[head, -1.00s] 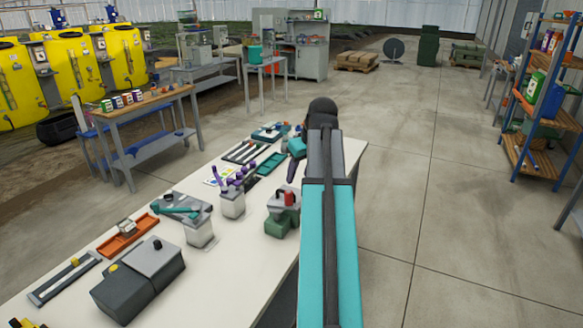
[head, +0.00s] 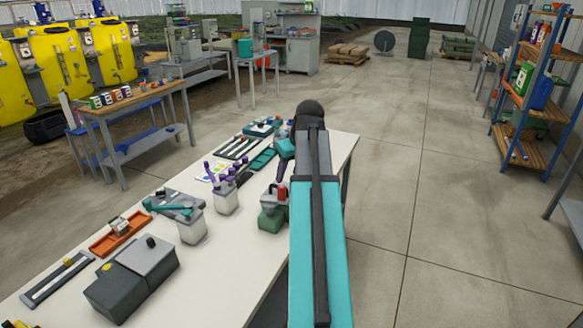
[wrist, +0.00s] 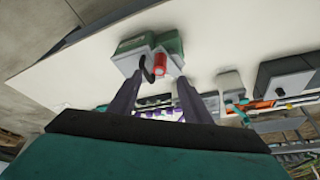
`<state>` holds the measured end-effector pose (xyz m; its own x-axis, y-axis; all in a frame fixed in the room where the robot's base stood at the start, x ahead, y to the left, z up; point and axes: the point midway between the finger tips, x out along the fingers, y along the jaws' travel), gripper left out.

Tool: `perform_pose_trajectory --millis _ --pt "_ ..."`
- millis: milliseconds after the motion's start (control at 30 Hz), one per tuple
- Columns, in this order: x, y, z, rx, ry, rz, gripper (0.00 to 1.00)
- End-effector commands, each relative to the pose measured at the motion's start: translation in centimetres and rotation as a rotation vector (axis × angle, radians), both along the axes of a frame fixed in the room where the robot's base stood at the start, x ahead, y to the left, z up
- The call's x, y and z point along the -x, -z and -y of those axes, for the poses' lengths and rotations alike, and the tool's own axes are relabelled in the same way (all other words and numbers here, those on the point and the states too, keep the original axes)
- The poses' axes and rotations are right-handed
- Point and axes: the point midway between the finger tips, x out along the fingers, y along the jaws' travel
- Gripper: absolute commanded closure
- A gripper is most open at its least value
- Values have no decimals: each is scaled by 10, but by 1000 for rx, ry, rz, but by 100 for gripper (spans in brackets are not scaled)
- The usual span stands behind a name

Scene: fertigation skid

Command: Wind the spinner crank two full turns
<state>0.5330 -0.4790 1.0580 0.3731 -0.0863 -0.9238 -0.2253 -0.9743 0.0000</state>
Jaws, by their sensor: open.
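A teal crank arm (head: 172,207) lies across a grey-topped unit with a pale tub on the white table (head: 235,262), left of my arm in the head view. It is the likeliest spinner crank, but I cannot be sure. A green unit (head: 272,215) with a red cylinder (head: 282,193) stands nearer my arm. The wrist view shows this green unit (wrist: 135,52), its red cylinder (wrist: 162,66) and a black curved part. My gripper (wrist: 159,82) is open, its dark fingers apart and pointing toward the green unit; contact is unclear. In the head view my arm partly hides the gripper (head: 282,168).
A pot with purple-handled items (head: 226,198), an orange tray (head: 117,235) and a dark grey box (head: 130,280) share the table. A wooden bench (head: 135,104) stands behind left. A shelf rack (head: 535,100) stands right. The floor right of the table is clear.

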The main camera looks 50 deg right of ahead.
Motion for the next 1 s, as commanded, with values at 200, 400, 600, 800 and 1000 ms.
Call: perform_pose_trajectory --millis 200,400,600,800,1000 --pt "-8 21 2 -1 0 -2 55" --pt "-15 39 4 -2 1 -2 55" --pt "-23 58 6 0 0 -1 55" --pt "-30 76 8 -1 1 -1 55" --pt "-37 92 10 -1 1 -1 55"
